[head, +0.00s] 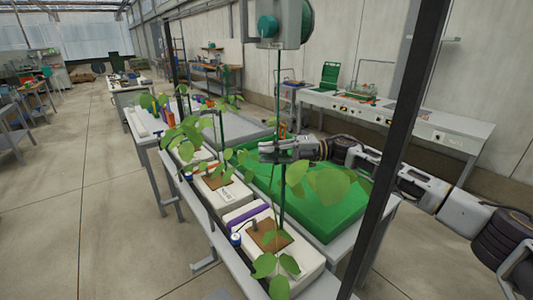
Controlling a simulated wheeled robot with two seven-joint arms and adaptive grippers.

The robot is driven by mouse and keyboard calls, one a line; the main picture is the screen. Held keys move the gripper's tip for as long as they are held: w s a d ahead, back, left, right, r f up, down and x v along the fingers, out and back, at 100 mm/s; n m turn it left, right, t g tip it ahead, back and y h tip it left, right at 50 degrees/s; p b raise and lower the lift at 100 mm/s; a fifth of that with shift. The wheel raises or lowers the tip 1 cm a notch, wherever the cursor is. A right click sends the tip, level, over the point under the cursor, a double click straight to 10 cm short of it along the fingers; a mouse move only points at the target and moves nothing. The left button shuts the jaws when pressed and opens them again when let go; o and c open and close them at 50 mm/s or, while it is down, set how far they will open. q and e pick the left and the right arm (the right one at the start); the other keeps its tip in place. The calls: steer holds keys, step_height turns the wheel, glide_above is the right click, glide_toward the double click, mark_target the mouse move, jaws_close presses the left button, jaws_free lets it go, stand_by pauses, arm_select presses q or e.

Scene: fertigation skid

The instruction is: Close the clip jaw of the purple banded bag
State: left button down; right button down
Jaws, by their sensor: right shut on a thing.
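The purple banded bag (296,259) is a white block-shaped bag at the front of the grow bench, with a purple band (249,216) across its far part. A plant rises from its brown top patch along a thin dark vertical line. My right gripper (268,152) reaches in from the right and is shut at this line, above the bag. The clip jaw is too small and too covered by the fingers to make out clearly; the grip is at its place on the line. My left gripper is out of view.
Other white bags with plants (222,188) stand in the row behind. A green tray (325,215) lies right of the row. A dark post (388,165) stands close in front of my right arm. A green reel (302,20) hangs above. The floor at left is clear.

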steer(key=shift+d+f+n+g, duration=0.15)
steer(key=shift+n+g, duration=0.45)
steer(key=shift+g, duration=0.3)
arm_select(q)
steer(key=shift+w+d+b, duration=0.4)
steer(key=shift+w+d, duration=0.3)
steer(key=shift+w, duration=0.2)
arm_select(e)
steer(key=shift+s+d+n+g+h, duration=0.15)
steer(key=shift+n+g+h, duration=0.15)
steer(key=shift+n+g, duration=0.35)
steer(key=c, duration=1.4)
jaws_free()
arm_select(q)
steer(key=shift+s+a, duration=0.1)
arm_select(e)
steer(key=v, duration=1.2)
